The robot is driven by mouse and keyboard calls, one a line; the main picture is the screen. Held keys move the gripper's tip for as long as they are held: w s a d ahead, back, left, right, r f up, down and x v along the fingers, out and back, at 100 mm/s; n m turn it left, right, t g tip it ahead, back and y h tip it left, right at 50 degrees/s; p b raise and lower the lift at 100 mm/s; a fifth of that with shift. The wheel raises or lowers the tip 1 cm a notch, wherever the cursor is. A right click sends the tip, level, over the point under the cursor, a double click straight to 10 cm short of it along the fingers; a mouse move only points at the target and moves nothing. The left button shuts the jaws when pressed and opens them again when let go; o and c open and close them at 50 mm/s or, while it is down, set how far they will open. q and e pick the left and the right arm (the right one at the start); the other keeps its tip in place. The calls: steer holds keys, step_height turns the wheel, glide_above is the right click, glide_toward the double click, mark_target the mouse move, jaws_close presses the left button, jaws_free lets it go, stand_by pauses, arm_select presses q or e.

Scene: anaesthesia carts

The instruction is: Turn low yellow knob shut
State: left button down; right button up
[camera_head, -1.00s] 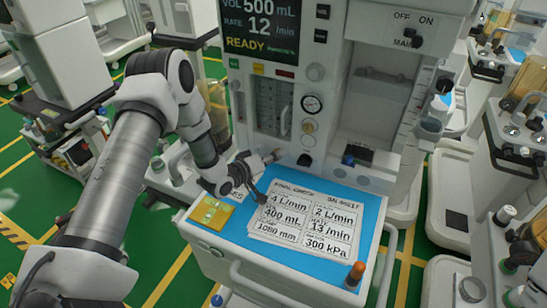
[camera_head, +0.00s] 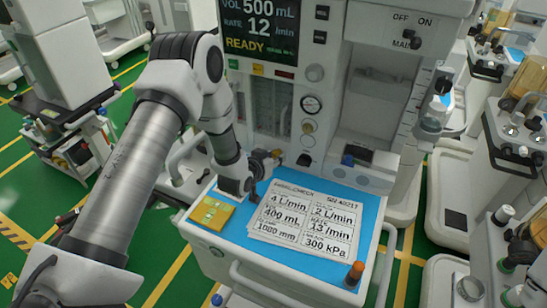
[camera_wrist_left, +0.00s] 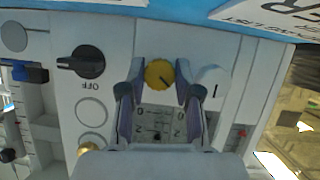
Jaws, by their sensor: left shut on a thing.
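The yellow knob (camera_wrist_left: 159,74), round with a dark pointer mark, sits low on the pale cart panel in the left wrist view. My left gripper (camera_wrist_left: 160,78) has one finger on each side of the knob and is shut on it. In the head view my left gripper (camera_head: 258,170) is at the cart's front panel, just above the left part of the blue worktop (camera_head: 364,205). The arm and gripper mostly hide the knob there. My right gripper is not in view.
Close to the yellow knob are a black OFF knob (camera_wrist_left: 88,61) and a white knob (camera_wrist_left: 212,77). A paper card (camera_head: 305,218), a yellow pad (camera_head: 211,213) and an orange-topped cylinder (camera_head: 355,274) are on the worktop. Other carts stand at both sides.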

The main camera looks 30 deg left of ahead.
arm_select(q)
steer(key=m+y, duration=0.2)
steer(key=m, duration=0.1)
steer(key=shift+d+b, duration=0.15)
steer(key=shift+b, duration=0.25)
steer(key=m+y+b, duration=0.1)
steer(key=m+y, duration=0.2)
steer(key=shift+m+b, duration=0.3)
steer(key=shift+b, duration=0.1)
steer(key=c, duration=0.8)
jaws_free()
steer(key=shift+d, duration=0.1)
steer(key=v, duration=1.1)
steer(key=shift+s+d, duration=0.2)
steer(key=shift+s, duration=0.25)
